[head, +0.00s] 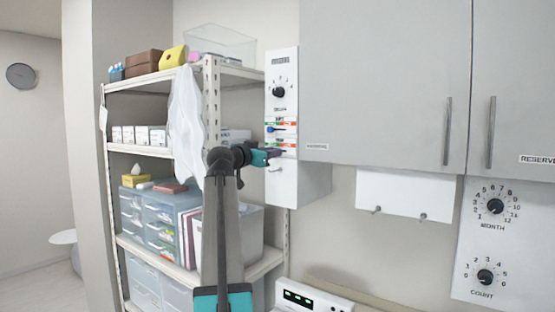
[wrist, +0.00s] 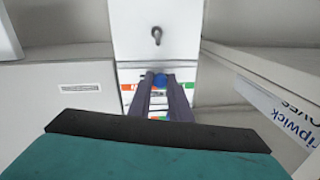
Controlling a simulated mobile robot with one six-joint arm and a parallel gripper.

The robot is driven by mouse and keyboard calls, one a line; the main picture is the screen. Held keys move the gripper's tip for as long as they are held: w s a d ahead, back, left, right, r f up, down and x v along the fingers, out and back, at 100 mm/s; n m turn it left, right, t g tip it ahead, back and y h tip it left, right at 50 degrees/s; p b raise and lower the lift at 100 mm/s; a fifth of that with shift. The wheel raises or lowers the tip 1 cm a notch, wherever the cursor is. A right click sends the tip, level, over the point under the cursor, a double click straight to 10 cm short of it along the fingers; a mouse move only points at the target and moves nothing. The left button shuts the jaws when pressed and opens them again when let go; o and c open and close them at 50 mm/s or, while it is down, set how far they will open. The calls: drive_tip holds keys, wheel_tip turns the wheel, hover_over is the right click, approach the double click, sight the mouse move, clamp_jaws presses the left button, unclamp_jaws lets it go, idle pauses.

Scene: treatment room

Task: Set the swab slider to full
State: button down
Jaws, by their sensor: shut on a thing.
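A tall white panel (head: 283,70) carries two short horizontal sliders with green and red-orange marks; their lettering is too small to read, so I cannot tell which is the swab slider. The upper slider's blue knob (head: 272,129) stands toward the left, green side. My gripper (head: 278,153) is at the lower slider and shut on its knob, which it largely hides in the head view. In the wrist view the panel is upside down; my fingertips (wrist: 162,82) close around a blue knob (wrist: 160,79), between the orange left mark and the green right mark.
A round dial (head: 279,92) is above the sliders and a small toggle (head: 275,169) below. A grey cabinet (head: 385,80) stands close on the right. Shelves (head: 150,150) with boxes, drawers and a hanging white cloth (head: 185,115) are on the left.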

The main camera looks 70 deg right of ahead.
drive_tip(key=shift+w+d+b, duration=0.15)
drive_tip(key=shift+w+b, duration=0.4)
drive_tip(key=shift+w+d+b, duration=0.15)
drive_tip(key=shift+w+b, duration=0.35)
drive_tip(key=shift+w, duration=0.05)
drive_tip(key=c, duration=1.6)
unclamp_jaws()
drive_tip(key=shift+c, duration=0.2)
drive_tip(key=shift+a, duration=0.1)
drive_tip(key=b+v, duration=0.4)
drive_tip(key=v, duration=0.9)
drive_tip(key=shift+a, duration=0.3)
